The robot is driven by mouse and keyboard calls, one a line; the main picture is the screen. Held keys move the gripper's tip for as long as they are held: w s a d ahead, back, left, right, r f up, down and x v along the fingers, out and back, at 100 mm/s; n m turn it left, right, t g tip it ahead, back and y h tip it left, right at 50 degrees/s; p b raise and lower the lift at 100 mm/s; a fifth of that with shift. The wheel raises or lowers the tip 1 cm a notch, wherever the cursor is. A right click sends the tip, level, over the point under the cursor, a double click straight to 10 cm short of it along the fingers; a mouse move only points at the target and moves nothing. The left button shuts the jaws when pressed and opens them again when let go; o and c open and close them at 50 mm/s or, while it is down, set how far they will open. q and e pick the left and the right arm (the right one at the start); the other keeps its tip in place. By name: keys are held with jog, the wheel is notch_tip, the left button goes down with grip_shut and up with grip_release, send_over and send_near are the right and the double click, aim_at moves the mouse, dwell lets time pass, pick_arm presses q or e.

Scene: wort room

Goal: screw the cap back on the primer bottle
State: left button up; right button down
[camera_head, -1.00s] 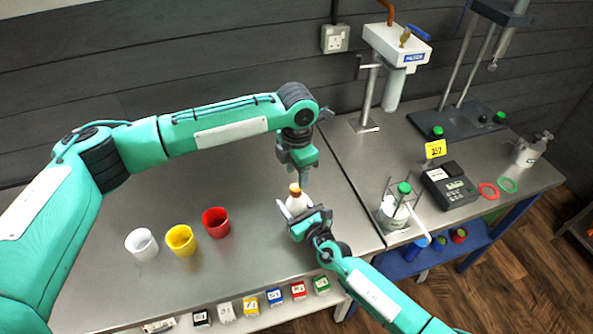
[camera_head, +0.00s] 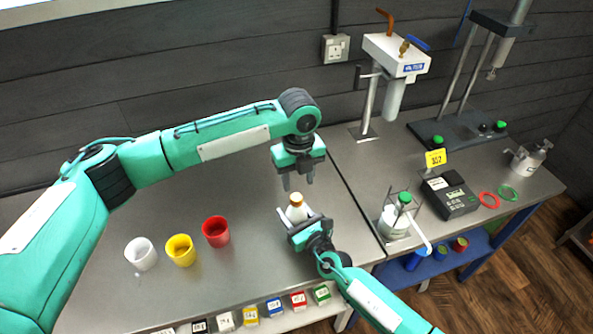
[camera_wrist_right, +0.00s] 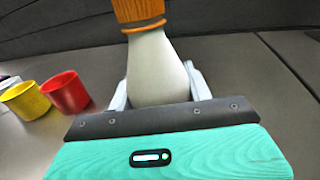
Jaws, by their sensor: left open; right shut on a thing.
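The primer bottle (camera_head: 297,214) is white and stands upright on the near part of the steel bench. Its orange cap (camera_head: 296,199) is on top of the neck. The right wrist view shows the bottle's white body (camera_wrist_right: 157,70) between the fingers and the ribbed orange cap (camera_wrist_right: 138,10) above a thin orange ring. I cannot tell how tight the cap is. My right gripper (camera_head: 298,220) is shut around the bottle's body. My left gripper (camera_head: 298,182) is open and empty just above the cap, fingers pointing down and spread to either side, apart from it.
White (camera_head: 141,253), yellow (camera_head: 181,250) and red (camera_head: 216,231) cups stand to the left. Several small coloured boxes line the front below the bench top. A caged jar (camera_head: 395,222) and a printer-like device (camera_head: 451,195) stand on the right bench.

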pick_arm(q)
jog(key=n, duration=0.5)
jog(key=shift+r, duration=0.15)
jog(key=n, duration=0.5)
jog(key=shift+r, duration=0.15)
jog(key=n, duration=0.3)
jog(key=shift+r, duration=0.1)
jog(key=n, duration=0.4)
jog(key=shift+r+n, duration=0.15)
jog(key=shift+n, duration=0.25)
jog(key=n, duration=0.3)
jog(key=shift+r, duration=0.1)
jog(key=n, duration=0.5)
jog(key=shift+r, duration=0.15)
jog(key=n, duration=0.5)
jog(key=shift+a+r, duration=0.1)
jog(key=shift+r, duration=0.05)
jog(key=n, duration=0.4)
jog(key=shift+a+r, duration=0.1)
